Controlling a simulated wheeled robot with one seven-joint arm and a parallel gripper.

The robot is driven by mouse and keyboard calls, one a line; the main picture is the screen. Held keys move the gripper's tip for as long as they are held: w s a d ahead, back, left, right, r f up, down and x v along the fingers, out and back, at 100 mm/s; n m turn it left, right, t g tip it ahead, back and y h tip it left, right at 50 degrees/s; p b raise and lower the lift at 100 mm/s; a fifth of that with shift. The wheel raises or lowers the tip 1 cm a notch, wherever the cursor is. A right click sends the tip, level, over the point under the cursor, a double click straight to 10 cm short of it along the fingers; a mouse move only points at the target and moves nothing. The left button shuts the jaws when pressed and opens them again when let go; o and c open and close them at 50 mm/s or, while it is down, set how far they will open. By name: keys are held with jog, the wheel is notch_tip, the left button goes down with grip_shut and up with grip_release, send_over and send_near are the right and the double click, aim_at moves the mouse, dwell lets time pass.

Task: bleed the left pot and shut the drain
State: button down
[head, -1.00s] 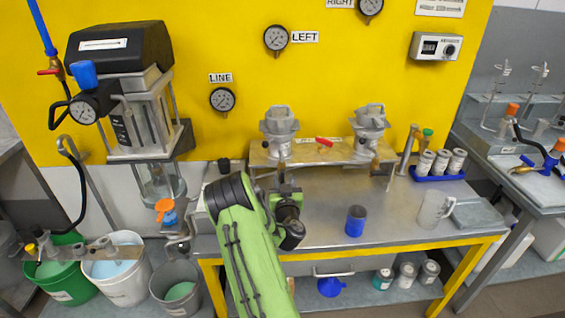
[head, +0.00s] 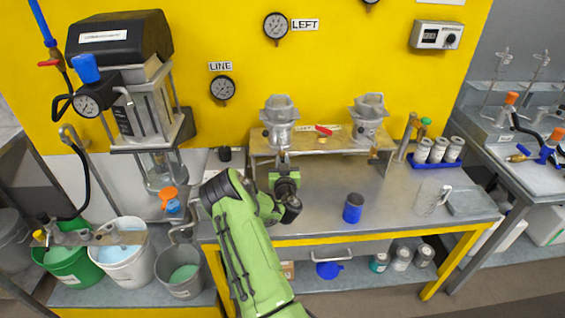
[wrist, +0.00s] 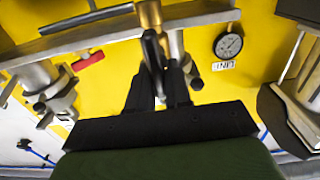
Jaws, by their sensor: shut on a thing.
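The left pot (head: 279,112) is a grey metal pot on the raised shelf, with the LEFT gauge (head: 276,26) on the yellow wall above it. My gripper (head: 283,160) is just below this pot, at the shelf's front. In the wrist view, its dark fingers (wrist: 165,82) are shut on a dark lever (wrist: 153,50) below a brass fitting (wrist: 148,14), which looks like the pot's drain. The fingers hide part of the lever. A red handle (head: 323,130) is on the shelf between the pots; it also shows in the wrist view (wrist: 88,62). Gauge needles are too small to read.
The right pot (head: 368,112) stands on the same shelf (head: 330,144). A tall stirrer machine (head: 145,100) and several buckets are at the left.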

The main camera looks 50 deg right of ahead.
jog(key=shift+s+d+f+m+b, duration=0.25)
jog(key=shift+f+m+b, duration=0.1)
jog(key=shift+m+b, duration=2.45)
jog(key=shift+s+d+f+m+b, duration=0.15)
jog(key=shift+s+f+m+b, duration=0.15)
jog(key=shift+m+b, duration=2.5)
jog(key=shift+s+d+f+m+b, duration=0.2)
jog(key=shift+f+m+b, duration=0.2)
jog(key=shift+m+b, duration=2.35)
jog(key=shift+m+p, duration=0.5)
jog(key=shift+m, duration=0.25)
jog(key=c, duration=1.1)
grip_release()
jog(key=shift+c, duration=0.2)
